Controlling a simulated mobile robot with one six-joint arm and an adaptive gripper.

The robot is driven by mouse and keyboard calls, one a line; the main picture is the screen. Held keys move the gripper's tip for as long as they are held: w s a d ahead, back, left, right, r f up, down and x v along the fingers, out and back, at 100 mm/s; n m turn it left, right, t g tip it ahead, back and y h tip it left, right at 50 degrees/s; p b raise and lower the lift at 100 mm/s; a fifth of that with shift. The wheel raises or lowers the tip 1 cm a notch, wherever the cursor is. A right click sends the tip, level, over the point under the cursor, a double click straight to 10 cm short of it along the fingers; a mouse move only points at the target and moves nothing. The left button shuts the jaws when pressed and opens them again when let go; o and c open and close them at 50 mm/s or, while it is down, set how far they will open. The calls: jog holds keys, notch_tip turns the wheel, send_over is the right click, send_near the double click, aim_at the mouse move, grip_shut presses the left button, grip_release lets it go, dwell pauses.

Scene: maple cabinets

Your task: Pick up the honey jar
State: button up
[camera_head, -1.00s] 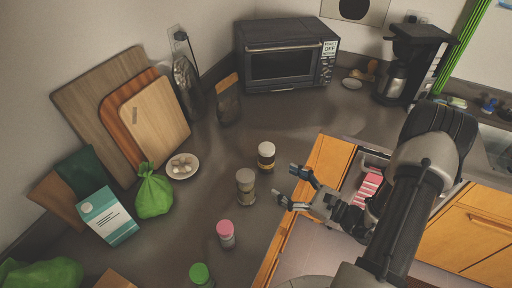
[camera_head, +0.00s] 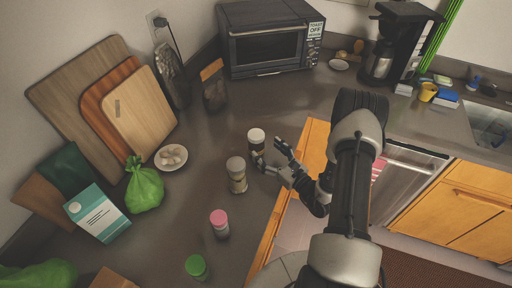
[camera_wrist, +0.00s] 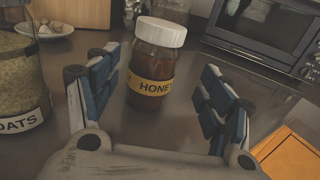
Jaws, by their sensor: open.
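The honey jar (camera_wrist: 154,68) is dark amber with a white lid and a yellow label reading HONEY. It stands upright on the grey counter, just ahead of my gripper (camera_wrist: 155,100) and between the lines of its fingers in the wrist view. In the head view the honey jar (camera_head: 256,138) is at the counter's middle, with my gripper (camera_head: 267,152) right beside it. My gripper is open, with blue finger pads spread either side. Whether any finger touches the jar cannot be told.
An oats jar (camera_wrist: 18,85) stands close on the left; in the head view this looks like the grey-lidded jar (camera_head: 236,175). A pink-lidded jar (camera_head: 219,223) and a green-lidded jar (camera_head: 196,267) are nearer. A toaster oven (camera_head: 268,45) stands behind. A plate (camera_head: 171,158) lies left.

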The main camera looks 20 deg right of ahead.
jog(key=shift+a+b+x, duration=0.2)
jog(key=shift+x, duration=1.3)
jog(key=shift+a+b+x, duration=0.15)
jog(key=shift+a+x, duration=0.05)
jog(key=shift+x, duration=1.3)
jog(key=shift+s, duration=0.15)
jog(key=shift+c, duration=0.4)
jog(key=shift+r, duration=0.1)
jog(key=c, duration=1.4)
jog(key=shift+c, duration=0.2)
